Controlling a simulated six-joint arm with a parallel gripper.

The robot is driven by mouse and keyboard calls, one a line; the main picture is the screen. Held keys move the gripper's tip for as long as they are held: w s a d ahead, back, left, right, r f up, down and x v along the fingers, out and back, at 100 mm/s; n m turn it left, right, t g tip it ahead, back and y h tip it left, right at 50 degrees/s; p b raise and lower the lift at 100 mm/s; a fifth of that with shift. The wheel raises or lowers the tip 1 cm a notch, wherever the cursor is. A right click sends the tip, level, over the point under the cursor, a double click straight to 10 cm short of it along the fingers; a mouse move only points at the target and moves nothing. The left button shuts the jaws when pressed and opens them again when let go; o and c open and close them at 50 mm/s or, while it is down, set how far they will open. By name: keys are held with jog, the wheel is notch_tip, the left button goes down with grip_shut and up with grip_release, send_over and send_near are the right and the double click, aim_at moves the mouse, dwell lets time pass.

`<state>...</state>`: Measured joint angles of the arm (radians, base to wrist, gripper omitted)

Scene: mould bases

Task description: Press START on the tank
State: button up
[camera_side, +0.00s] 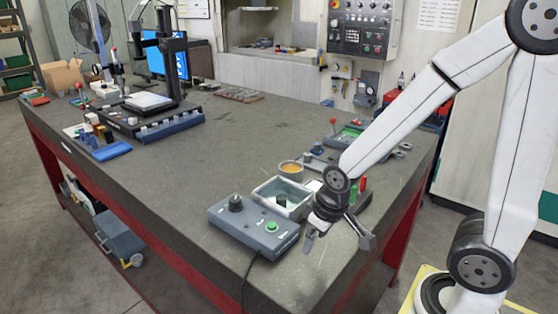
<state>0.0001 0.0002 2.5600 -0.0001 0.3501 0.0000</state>
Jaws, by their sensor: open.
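The tank (262,190) is a small open metal basin with a dark item in it, near the table's front right. A blue-grey control box (240,222) joins its near side. The box has a black knob (235,203) at its left and a green button (271,226) at its right; the lettering is too small to read. My gripper (338,240) is open and empty, pointing down just right of the control box. Its fingers are spread apart. It looks above table height and hides part of the tank's right side. I cannot tell its exact distance from the button.
A round tin (291,169) stands behind the tank. Red and green upright handles (361,187) stand right of my gripper. A black cable (250,270) runs from the box over the table's front edge. A microscope-like stand (165,70) is far left. The middle of the table is clear.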

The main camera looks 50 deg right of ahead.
grip_shut()
dwell(1.5)
